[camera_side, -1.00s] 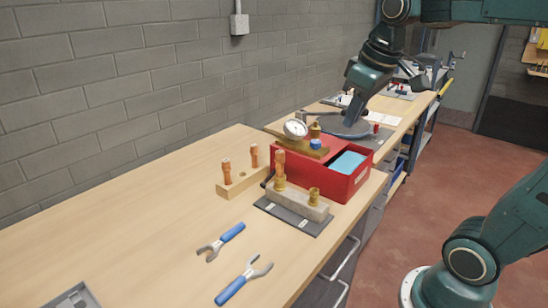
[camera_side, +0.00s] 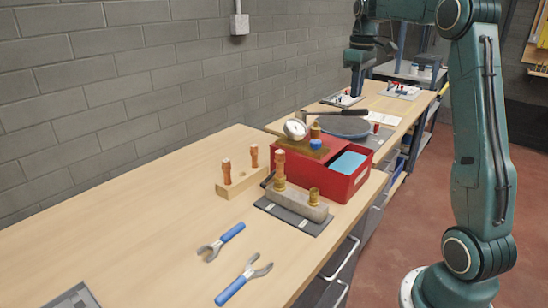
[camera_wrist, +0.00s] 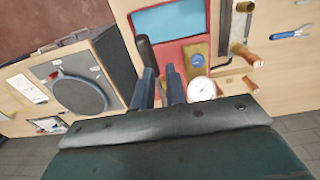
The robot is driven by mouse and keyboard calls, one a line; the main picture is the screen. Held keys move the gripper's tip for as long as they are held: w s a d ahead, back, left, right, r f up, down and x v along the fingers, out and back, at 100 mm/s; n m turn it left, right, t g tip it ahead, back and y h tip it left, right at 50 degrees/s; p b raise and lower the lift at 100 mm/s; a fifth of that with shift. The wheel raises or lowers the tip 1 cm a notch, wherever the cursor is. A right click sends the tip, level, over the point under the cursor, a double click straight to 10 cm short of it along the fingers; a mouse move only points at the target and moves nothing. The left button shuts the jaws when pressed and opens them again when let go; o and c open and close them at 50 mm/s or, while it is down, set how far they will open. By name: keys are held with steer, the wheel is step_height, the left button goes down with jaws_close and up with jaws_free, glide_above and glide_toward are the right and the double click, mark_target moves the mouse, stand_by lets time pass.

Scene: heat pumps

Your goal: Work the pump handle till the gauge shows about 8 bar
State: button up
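The black pump handle (camera_side: 345,111) sticks out to the right, roughly level. In the wrist view the handle (camera_wrist: 144,48) runs beside my left finger and is partly hidden by it. My gripper (camera_wrist: 162,75) has its two fingers apart with a gap between them. In the side view it is above and behind the handle.
The red box (camera_side: 345,188) holds a light-blue item. A grey block with brass fittings (camera_side: 298,205) stands in front. A wooden rack with orange-handled pieces (camera_side: 240,184) is at left. Two blue-handled wrenches (camera_side: 222,242) lie nearer. A round dark plate (camera_side: 346,127) is behind.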

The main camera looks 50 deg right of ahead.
steer(key=shift+d+f, duration=0.2)
steer(key=shift+d, duration=0.35)
steer(key=shift+d+f, duration=0.2)
steer(key=shift+d, duration=0.35)
steer(key=shift+f, duration=5.05)
steer(key=shift+a+f, duration=0.1)
steer(key=shift+f, duration=0.65)
steer(key=shift+r, duration=0.1)
steer(key=shift+r, duration=5.75)
